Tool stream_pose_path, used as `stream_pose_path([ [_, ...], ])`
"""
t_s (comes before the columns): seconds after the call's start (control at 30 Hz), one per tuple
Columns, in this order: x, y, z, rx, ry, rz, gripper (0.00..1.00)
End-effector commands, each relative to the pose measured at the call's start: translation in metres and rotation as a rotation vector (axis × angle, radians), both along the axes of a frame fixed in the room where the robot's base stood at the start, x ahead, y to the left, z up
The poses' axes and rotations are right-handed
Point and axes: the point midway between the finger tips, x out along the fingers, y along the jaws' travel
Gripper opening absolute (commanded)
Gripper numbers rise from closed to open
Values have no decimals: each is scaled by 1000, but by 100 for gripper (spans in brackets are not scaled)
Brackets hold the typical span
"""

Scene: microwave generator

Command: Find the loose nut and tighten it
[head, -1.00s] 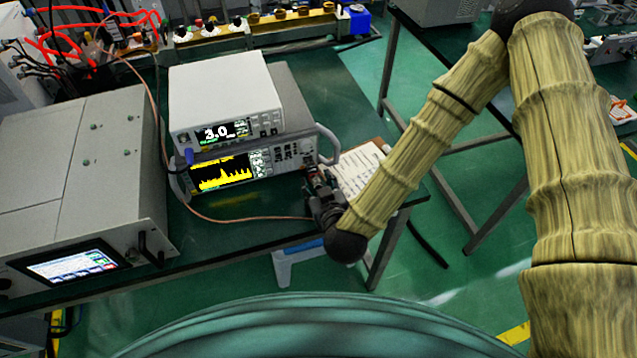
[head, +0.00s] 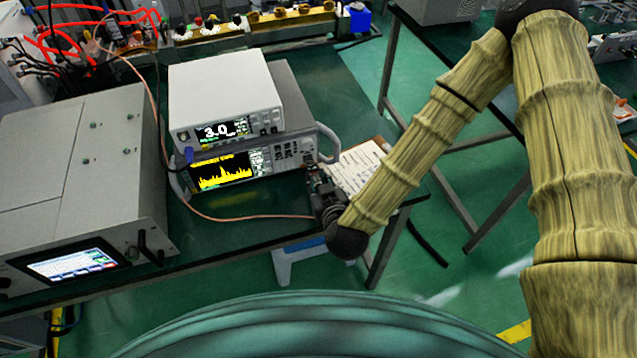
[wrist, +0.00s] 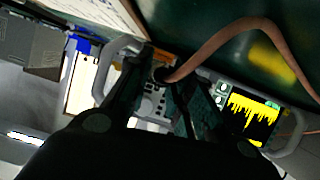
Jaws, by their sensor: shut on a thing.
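My gripper (head: 318,172) is at the lower right corner of the spectrum analyzer (head: 222,172), close against its front panel. In the wrist view, the two dark fingers of my gripper (wrist: 162,82) close around the end of a copper-coloured cable (wrist: 215,47), at the analyzer's front panel (wrist: 150,104). The nut at that cable end is mostly hidden between the fingers, so its seating cannot be seen. In the head view, the copper cable (head: 235,218) runs from the left in front of the analyzer to my gripper.
A white meter (head: 222,95) reading 3.0 sits on the analyzer. A large grey cabinet (head: 85,175) with a screen stands at left. A clipboard with paper (head: 358,166) lies right of the analyzer. The analyzer's curved handle (head: 328,143) is close to my gripper.

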Motion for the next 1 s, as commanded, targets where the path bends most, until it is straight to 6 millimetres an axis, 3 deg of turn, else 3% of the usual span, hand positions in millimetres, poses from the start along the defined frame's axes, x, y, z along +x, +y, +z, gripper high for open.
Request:
stream_pose_path([
  [0.27, 1, -3, -3, 165, 52, -1, 0],
  [1.0, 3, -8, -9, 833, 268, -2, 0],
])
